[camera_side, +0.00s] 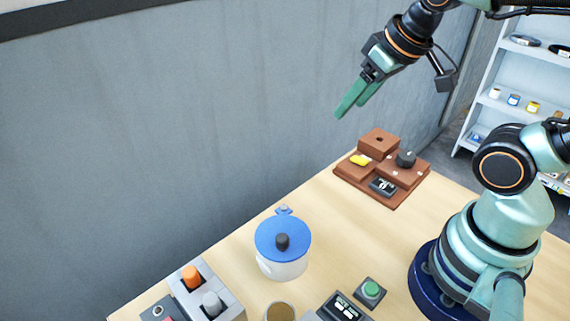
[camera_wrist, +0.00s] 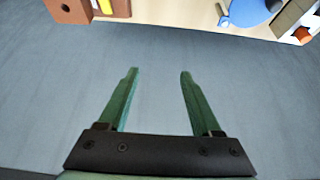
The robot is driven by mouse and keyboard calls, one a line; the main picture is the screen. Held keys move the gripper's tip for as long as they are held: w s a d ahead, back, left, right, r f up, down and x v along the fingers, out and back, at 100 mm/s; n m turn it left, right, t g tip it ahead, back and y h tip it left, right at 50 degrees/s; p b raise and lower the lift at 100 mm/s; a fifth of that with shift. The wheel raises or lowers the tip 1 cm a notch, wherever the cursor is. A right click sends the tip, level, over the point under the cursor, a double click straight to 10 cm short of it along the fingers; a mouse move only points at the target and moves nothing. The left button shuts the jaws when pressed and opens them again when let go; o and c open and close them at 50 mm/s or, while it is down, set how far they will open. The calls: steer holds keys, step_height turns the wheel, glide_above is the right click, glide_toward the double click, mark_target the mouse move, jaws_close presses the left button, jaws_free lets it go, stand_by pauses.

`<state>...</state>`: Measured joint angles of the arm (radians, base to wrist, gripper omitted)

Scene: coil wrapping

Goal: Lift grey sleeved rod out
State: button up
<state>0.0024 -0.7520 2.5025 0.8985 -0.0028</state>
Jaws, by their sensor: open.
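A grey sleeved rod (camera_side: 212,304) stands upright in a grey block (camera_side: 230,314) at the lower left of the side view. An orange sleeved rod (camera_side: 191,277) stands in the same block behind it; an orange end also shows at the right edge of the wrist view (camera_wrist: 302,34). I cannot make out the grey rod in the wrist view. My gripper (camera_side: 351,107) is open and empty, high above the back of the table and far from the grey rod. Its two green fingers are spread apart in the wrist view (camera_wrist: 159,73).
A white pot with a blue lid (camera_side: 283,240) stands mid-table, between the block and a brown wooden fixture (camera_side: 380,140). A green button (camera_side: 371,289) and a dark display box (camera_side: 343,307) sit near the front. A grey wall (camera_side: 150,130) runs behind the table.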

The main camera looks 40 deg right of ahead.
steer(key=shift+a, duration=0.15)
steer(key=n+g, duration=0.6)
steer(key=n, duration=1.2)
glide_above(211, 298)
step_height(211, 298, down, 5)
step_height(211, 298, down, 12)
steer(key=shift+r, duration=0.15)
jaws_close()
